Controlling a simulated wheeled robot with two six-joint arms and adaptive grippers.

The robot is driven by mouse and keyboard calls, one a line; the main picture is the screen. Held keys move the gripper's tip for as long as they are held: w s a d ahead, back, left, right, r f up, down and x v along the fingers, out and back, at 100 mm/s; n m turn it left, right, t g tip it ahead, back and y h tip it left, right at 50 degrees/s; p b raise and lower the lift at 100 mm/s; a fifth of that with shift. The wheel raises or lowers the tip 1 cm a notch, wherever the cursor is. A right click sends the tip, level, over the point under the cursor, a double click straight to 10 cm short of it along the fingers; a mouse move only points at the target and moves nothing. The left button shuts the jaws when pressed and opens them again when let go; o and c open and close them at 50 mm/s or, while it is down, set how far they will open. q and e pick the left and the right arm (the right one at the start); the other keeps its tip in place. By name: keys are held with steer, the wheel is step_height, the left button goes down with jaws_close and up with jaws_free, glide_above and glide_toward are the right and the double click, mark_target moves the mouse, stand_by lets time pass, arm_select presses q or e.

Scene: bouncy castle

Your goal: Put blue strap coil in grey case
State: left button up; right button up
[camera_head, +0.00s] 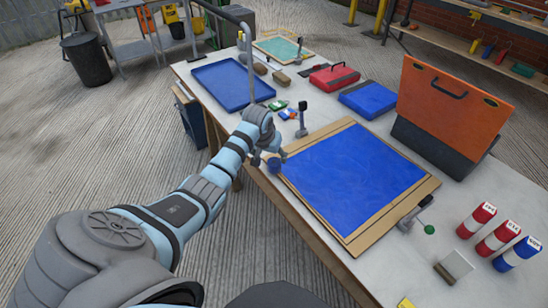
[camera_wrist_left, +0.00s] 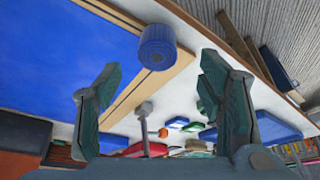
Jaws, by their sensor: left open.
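The blue strap coil (camera_head: 274,165) stands at the table's near edge, by the left corner of a wooden-framed blue sheet. In the left wrist view the coil (camera_wrist_left: 156,47) shows beyond and between the spread fingers, apart from them. My left gripper (camera_head: 268,155) is open and empty, right by the coil and partly covering it in the head view. The likely grey case (camera_head: 434,148) is at the far right of the table, with a dark grey lower body and an upright orange panel with a handle. Its inside is hidden. My right gripper is out of view.
The wooden-framed blue sheet (camera_head: 352,175) lies between coil and case. A blue tray (camera_head: 232,83), red case (camera_head: 334,77), flat blue case (camera_head: 368,99) and small clamp post (camera_head: 302,120) stand behind. Red and blue cylinders (camera_head: 497,237) stand at the right.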

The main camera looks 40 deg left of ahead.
mark_target(274, 161)
arm_select(q)
steer(key=b+x, duration=0.3)
steer(key=x, duration=0.3)
steer(key=shift+w+d+f, duration=0.1)
steer(key=shift+w, duration=0.05)
steer(key=c, duration=1.2)
steer(key=shift+c, duration=0.8)
steer(key=shift+r, duration=0.25)
